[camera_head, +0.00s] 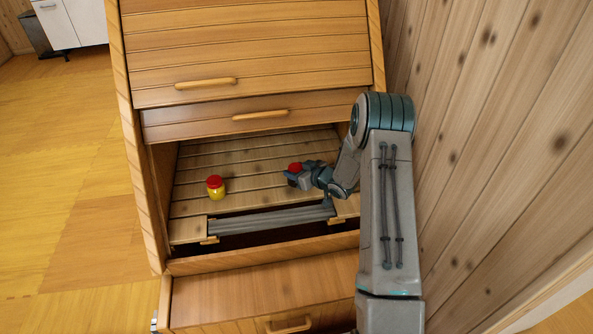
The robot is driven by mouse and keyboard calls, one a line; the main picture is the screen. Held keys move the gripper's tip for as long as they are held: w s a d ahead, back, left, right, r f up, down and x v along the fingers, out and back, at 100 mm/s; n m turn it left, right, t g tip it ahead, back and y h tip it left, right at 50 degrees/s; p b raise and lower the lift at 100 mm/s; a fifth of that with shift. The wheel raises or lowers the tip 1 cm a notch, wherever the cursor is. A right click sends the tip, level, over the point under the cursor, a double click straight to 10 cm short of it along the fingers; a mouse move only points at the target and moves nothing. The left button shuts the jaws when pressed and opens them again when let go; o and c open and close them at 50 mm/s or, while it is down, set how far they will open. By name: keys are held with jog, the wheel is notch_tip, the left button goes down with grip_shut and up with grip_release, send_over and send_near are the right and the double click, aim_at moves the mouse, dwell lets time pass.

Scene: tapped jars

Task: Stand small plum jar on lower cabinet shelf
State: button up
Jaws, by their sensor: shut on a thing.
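My gripper (292,179) reaches into the open cabinet from the right, low over the slatted wooden shelf (240,155). It is shut on a red-lidded jar (295,167). Only the red lid shows clearly. The jar's body is hidden behind the gripper, so I cannot tell its colour or whether its base touches the shelf. A second jar, yellow with a red lid (215,187), stands upright on the same shelf, to the left of my gripper and apart from it.
Grey bars (270,221) run across a gap at the shelf's front edge. A drawer (265,290) stands out below. A slatted front (250,50) is above the opening. A wood-panelled wall (500,130) is close on the right. The shelf between the jars is clear.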

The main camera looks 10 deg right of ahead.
jog(key=shift+f+b, duration=0.35)
jog(key=shift+f, duration=0.1)
dwell(0.3)
jog(key=o, duration=1.4)
jog(key=shift+s, duration=0.1)
jog(key=shift+p+v, duration=1.45)
jog(key=shift+v, duration=2.45)
jog(key=shift+d, duration=0.1)
jog(key=shift+d+r, duration=0.1)
jog(key=shift+r, duration=0.05)
jog(key=p+v, duration=0.3)
jog(key=v, duration=1)
jog(key=shift+s+d+r, duration=0.1)
jog(key=shift+s, duration=0.15)
